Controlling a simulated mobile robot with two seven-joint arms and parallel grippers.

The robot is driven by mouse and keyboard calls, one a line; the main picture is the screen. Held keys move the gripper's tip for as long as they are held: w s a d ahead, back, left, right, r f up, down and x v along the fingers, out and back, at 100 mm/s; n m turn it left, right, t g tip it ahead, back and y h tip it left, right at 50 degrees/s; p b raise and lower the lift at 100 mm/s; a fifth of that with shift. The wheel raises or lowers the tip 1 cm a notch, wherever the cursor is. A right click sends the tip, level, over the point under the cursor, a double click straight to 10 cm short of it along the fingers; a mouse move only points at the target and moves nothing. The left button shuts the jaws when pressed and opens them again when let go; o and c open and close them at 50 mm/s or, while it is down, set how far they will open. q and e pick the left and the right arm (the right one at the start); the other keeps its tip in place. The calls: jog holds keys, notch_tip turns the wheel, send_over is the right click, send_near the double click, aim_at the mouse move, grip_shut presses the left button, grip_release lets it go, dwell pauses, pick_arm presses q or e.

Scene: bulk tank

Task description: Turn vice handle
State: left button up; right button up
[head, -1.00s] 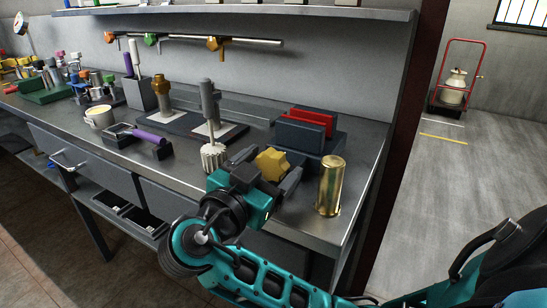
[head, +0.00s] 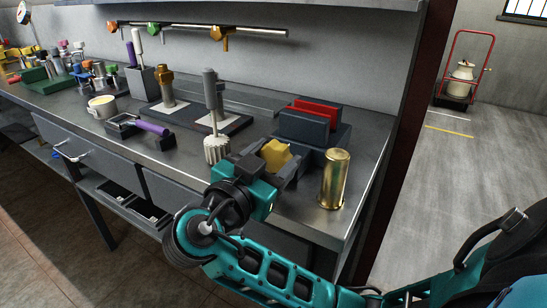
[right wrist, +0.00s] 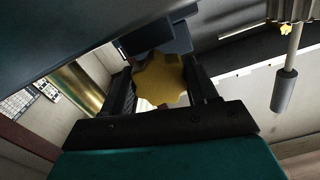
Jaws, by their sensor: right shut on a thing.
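The vice (head: 309,128) stands at the right end of the bench, a dark block with red jaw faces. Its yellow star-shaped handle (head: 275,154) is on the side facing me. My right gripper (head: 277,160) is shut on the handle, with one finger on each side of it. In the right wrist view the handle (right wrist: 160,80) sits between the two dark fingers, and it looks turned compared with a moment ago. My left gripper is not in view.
A brass cylinder (head: 334,178) stands close to the right of my gripper. A ridged grey tool (head: 216,148) stands upright to the left. A cup (head: 102,107) and a purple-handled tool (head: 150,127) are farther left. Open floor lies right of the bench.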

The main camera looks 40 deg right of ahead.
jog(key=shift+c, duration=0.6)
jog(key=n+p, duration=0.3)
jog(key=n, duration=0.1)
jog(key=shift+r, duration=0.25)
jog(key=shift+f+n+p, duration=0.15)
jog(key=shift+n+p, duration=0.3)
jog(key=shift+n, duration=0.45)
jog(key=o, duration=1)
jog(key=shift+f, duration=0.1)
